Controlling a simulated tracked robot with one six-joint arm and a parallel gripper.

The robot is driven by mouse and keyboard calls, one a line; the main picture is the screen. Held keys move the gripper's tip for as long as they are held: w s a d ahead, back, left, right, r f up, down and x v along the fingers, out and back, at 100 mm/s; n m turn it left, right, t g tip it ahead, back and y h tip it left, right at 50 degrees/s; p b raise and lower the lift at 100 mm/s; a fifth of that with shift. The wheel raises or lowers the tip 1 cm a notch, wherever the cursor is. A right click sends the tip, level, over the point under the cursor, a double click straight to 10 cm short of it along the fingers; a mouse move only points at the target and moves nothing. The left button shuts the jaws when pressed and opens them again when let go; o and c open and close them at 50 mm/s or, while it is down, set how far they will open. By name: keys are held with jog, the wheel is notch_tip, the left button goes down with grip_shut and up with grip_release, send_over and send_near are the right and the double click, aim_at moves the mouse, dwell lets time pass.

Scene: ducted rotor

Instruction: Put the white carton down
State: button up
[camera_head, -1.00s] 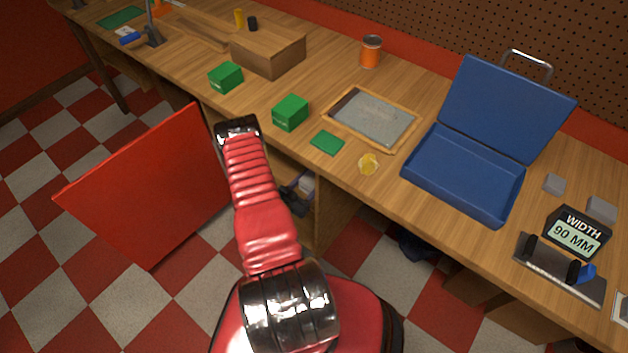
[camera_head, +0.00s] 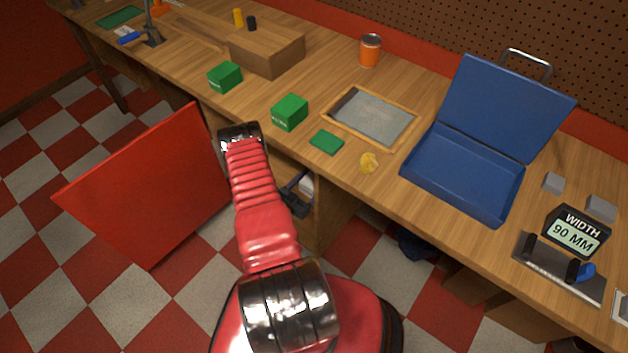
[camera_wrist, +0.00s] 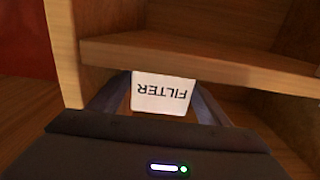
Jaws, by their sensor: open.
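The white carton (camera_wrist: 162,93), with FILTER printed on it upside down in the wrist view, sits between the two fingers of my gripper (camera_wrist: 158,88). The fingers are open, one on each side of it. The carton is at an open wooden compartment under the workbench; its underside is hidden, so I cannot tell what it rests on. In the head view, my gripper (camera_head: 297,194) shows small and dark below the bench edge, and a sliver of the white carton (camera_head: 307,185) shows beside it.
A wooden board (camera_wrist: 195,53) spans just above and behind the carton, with an upright panel (camera_wrist: 62,50) at left. On the bench above are green boxes (camera_head: 289,112), a framed tray (camera_head: 370,118) and an open blue case (camera_head: 462,176). A red panel (camera_head: 150,190) stands left of my arm.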

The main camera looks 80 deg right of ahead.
jog(key=shift+r, duration=0.1)
jog(key=v, duration=1.2)
jog(key=shift+w, duration=0.15)
dwell(0.8)
